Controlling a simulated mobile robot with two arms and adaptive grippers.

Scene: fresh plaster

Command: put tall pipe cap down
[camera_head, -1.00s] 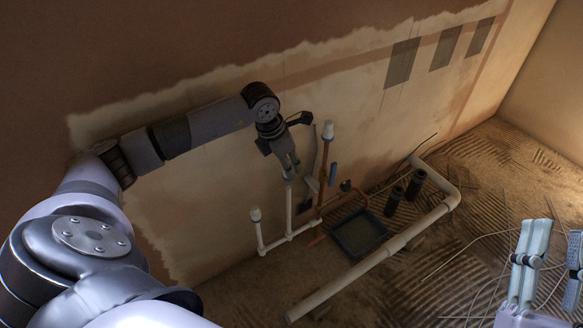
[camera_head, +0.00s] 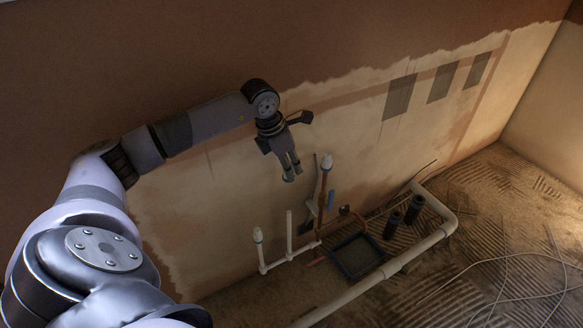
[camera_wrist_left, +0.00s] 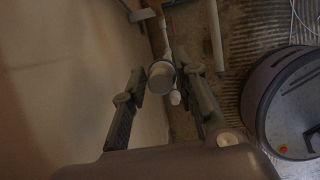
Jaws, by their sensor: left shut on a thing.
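My left gripper (camera_head: 288,174) is shut on a small pale pipe cap (camera_head: 288,178), taken as the tall pipe cap. It holds the cap in the air in front of the wall, above the middle white pipe (camera_head: 289,232), whose top is bare. In the left wrist view the cap (camera_wrist_left: 161,79) sits between the two fingers (camera_wrist_left: 166,92). Its far side is hidden there. My right gripper is out of view.
A capped white pipe (camera_head: 258,248) stands to the left and a capped copper pipe (camera_head: 324,183) to the right. A dark square tray (camera_head: 358,256), a long pale floor pipe (camera_head: 402,262) and two black pipe stubs (camera_head: 404,215) are on the rough floor.

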